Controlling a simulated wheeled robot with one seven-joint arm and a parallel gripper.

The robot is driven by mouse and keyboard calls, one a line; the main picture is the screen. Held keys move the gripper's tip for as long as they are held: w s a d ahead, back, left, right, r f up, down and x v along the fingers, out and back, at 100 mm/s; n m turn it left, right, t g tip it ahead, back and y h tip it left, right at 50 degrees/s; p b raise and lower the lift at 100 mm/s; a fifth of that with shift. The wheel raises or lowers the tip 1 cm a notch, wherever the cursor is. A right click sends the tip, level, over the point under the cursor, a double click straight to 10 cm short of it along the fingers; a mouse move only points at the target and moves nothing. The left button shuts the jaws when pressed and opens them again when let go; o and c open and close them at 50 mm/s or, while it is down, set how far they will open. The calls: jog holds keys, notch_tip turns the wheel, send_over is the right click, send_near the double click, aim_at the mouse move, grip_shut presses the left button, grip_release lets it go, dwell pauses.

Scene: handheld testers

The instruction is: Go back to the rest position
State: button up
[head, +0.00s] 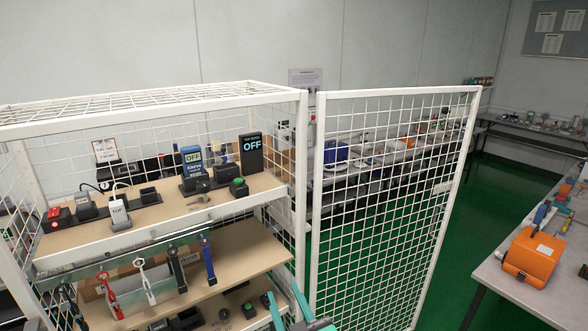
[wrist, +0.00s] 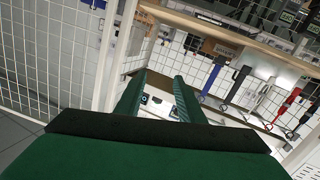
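My gripper (head: 283,294) shows at the bottom middle of the head view, in front of the lower right corner of the white wire cage shelf (head: 303,190). Its two green fingers are apart. In the wrist view my gripper (wrist: 162,78) points at the cage's lower level. I see nothing held between the fingers, only shelf things beyond them. Most of the arm is out of view.
The open mesh door (head: 390,200) stands just right of my gripper. The upper shelf (head: 165,212) holds several handheld testers; strap-like tools hang from its front rail. An orange case (head: 533,257) sits on a right-hand table. Green floor lies between.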

jog(key=s+d+f+t+h, duration=0.15)
jog(key=d+h, duration=0.35)
jog(key=d, duration=0.6)
jog(key=s+d+f, duration=0.2)
jog(key=s+f, duration=0.2)
jog(key=f, duration=0.1)
jog(key=s+a+f+g, duration=0.1)
jog(key=s+f, duration=0.9)
jog(key=s, duration=0.2)
jog(key=s+a+f+m, duration=0.2)
jog(key=s+a, duration=0.1)
jog(key=s, duration=0.4)
jog(key=s+a+f+m+g, duration=0.1)
jog(key=s+a+m, duration=0.1)
jog(key=s, duration=0.5)
jog(key=s+a+f+m, duration=0.1)
jog(key=s+a+f, duration=0.1)
jog(key=s+a, duration=0.3)
jog(key=shift+s+f+m, duration=0.3)
jog(key=shift+s+m, duration=0.1)
jog(key=shift+s, duration=0.55)
jog(key=shift+w+g, duration=0.1)
jog(key=shift+g, duration=0.15)
jog(key=shift+c, duration=0.5)
jog(key=shift+d+h, duration=0.1)
jog(key=shift+h, duration=0.2)
